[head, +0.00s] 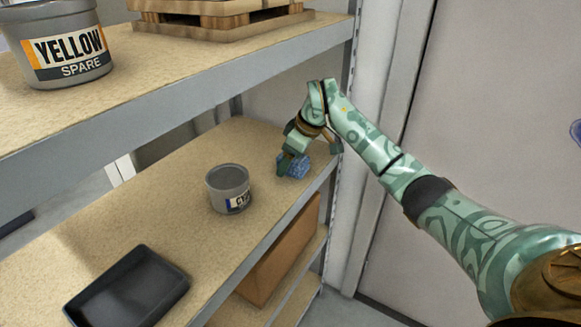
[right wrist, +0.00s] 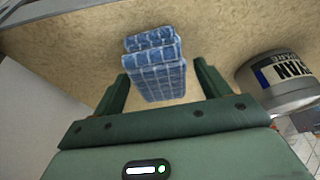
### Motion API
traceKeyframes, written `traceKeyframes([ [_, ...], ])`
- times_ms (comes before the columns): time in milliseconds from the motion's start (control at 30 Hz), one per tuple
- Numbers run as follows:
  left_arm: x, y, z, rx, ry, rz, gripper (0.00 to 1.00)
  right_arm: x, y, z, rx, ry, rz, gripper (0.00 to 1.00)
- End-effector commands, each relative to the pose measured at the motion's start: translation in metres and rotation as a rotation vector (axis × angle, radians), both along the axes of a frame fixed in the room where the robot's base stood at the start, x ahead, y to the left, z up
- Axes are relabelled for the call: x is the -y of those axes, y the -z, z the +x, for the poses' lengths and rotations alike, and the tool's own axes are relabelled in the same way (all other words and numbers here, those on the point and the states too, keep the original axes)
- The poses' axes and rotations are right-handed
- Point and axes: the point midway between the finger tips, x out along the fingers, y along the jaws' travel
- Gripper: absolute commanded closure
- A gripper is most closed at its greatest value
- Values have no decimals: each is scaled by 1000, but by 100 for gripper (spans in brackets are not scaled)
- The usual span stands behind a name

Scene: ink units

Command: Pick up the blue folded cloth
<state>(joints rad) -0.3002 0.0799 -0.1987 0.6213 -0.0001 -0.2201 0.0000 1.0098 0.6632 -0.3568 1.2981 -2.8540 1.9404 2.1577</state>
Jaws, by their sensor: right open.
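The blue folded cloth (head: 295,165) lies on the middle shelf board, near its right end, partly hidden by my right gripper in the head view. In the right wrist view the cloth (right wrist: 155,65) has a pale grid pattern and sits between the two open fingers. My right gripper (head: 309,161) reaches down over the cloth from the right; its fingers also show in the right wrist view (right wrist: 160,85). The gripper is open, with a gap visible beside the cloth on at least one side. My left gripper is not in view.
A grey cyan ink bucket (head: 230,189) stands left of the cloth, and shows at right in the right wrist view (right wrist: 285,80). A black tray (head: 128,289) lies nearer on the same shelf (head: 190,235). The upper shelf (head: 200,65) holds a yellow spare bucket (head: 58,45) and pallets (head: 220,20).

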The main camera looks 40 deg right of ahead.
Motion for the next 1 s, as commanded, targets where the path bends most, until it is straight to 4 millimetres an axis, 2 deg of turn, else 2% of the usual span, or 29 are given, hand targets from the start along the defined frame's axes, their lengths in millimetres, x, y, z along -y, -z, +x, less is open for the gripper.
traceKeyframes([
  [133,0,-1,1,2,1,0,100,0,-2,0,3,1,-1,25],
  [167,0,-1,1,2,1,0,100,0,-2,0,3,1,-1,27],
  [300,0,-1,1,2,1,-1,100,0,-2,0,2,0,0,66],
  [333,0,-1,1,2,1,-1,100,0,-2,0,2,0,0,73],
  [733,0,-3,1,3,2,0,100,0,-7,0,2,0,0,73],
  [1000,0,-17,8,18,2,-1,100,1,-40,0,7,1,0,73],
])
